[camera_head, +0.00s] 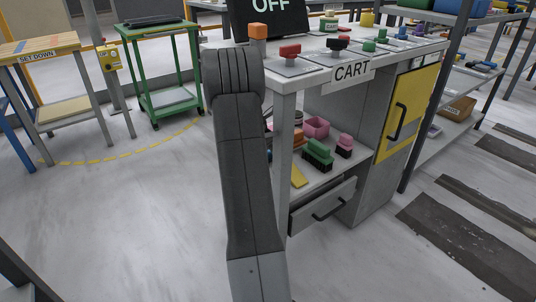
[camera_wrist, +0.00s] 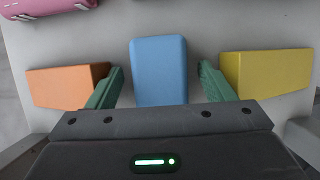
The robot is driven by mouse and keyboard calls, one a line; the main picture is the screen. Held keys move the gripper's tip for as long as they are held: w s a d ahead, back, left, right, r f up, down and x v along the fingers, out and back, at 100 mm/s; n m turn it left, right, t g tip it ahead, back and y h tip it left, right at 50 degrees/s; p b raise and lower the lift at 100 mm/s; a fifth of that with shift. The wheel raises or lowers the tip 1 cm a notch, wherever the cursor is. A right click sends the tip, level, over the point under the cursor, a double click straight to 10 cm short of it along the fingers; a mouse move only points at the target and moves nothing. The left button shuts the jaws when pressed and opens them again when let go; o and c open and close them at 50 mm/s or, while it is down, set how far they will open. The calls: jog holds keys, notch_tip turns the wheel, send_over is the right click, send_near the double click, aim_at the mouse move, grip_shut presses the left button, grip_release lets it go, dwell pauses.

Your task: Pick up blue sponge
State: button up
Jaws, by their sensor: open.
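The blue sponge (camera_wrist: 159,70) is a plain rounded block in the middle of the wrist view. My gripper (camera_wrist: 158,88) is open, with one green finger on each side of the sponge and a gap showing on both sides. The near end of the sponge is hidden behind the gripper body. In the head view my arm covers much of the cart's lower shelf, and my gripper is hidden there; a sliver of blue beside the arm is too small to identify surely.
An orange block (camera_wrist: 62,86) lies close outside the left finger, and a yellow block (camera_wrist: 266,82) close outside the right. A pink object (camera_wrist: 52,8) sits at the upper left. The cart's shelf (camera_head: 316,183) also holds brushes (camera_head: 318,154); its top (camera_head: 285,85) is overhead.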

jog(key=shift+f+p, duration=0.25)
jog(key=shift+p, duration=0.1)
dwell(0.3)
jog(key=shift+c, duration=0.2)
jog(key=c, duration=1)
